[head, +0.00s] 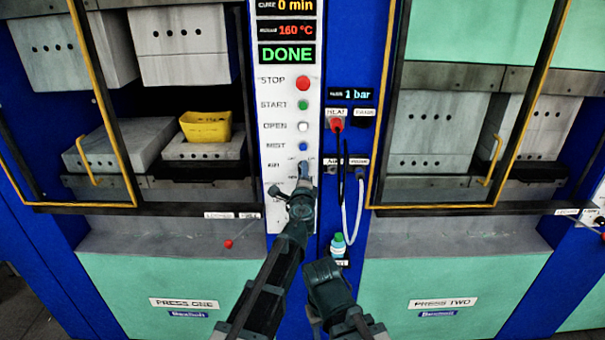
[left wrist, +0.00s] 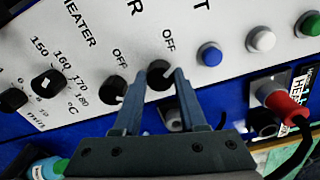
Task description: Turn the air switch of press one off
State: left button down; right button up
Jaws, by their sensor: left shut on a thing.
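The air switch of press one is a black round knob (left wrist: 159,77) on the white panel, with an OFF label above it in the left wrist view. Its white mark points up and right there, not straight at OFF. My left gripper (left wrist: 154,78) is shut on this knob, one finger on each side. In the head view my left gripper (head: 304,172) is at the AIR row of the panel (head: 277,215) and covers most of the knob. My right gripper's fingers do not show; only a dark part of that arm is low in the middle.
A second black knob (left wrist: 111,89) with its own OFF label lies close beside the left gripper. The blue button (left wrist: 208,55) is on the other side. A red plug (head: 336,123) and hanging cables are right of the panel. Press one holds a yellow tub (head: 207,125).

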pick_arm(q)
jog(key=shift+c, duration=2.3)
grip_release()
jog(key=shift+s, duration=0.1)
